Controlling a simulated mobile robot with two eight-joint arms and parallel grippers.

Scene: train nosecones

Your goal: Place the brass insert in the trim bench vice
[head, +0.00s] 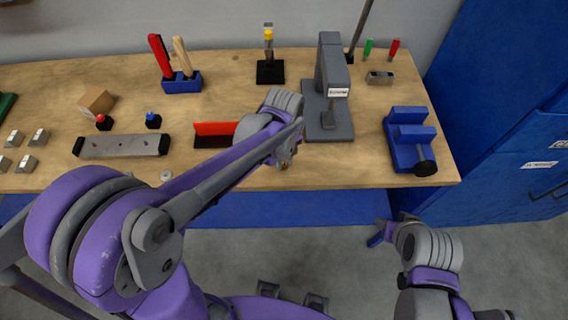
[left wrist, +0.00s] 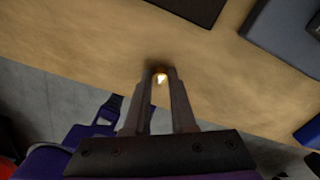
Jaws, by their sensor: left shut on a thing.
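My left gripper (head: 287,163) is over the front of the bench, left of the vice. In the left wrist view, its fingers (left wrist: 160,82) are shut on the brass insert (left wrist: 161,78), a small shiny brass piece between the tips. In the head view the insert (head: 285,164) is mostly hidden by the gripper. The blue trim bench vice (head: 408,147) stands at the bench's right end, with a dark knob at its front; a blue edge shows at the right of the left wrist view. My right gripper (head: 379,234) is low in front of the bench, too small to read.
A red-topped block (head: 214,134) lies to the left. A grey bar (head: 122,146), a blue tool holder (head: 181,82) and a small metal block (head: 379,78) are also on the bench. Blue cabinets (head: 490,110) stand at right.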

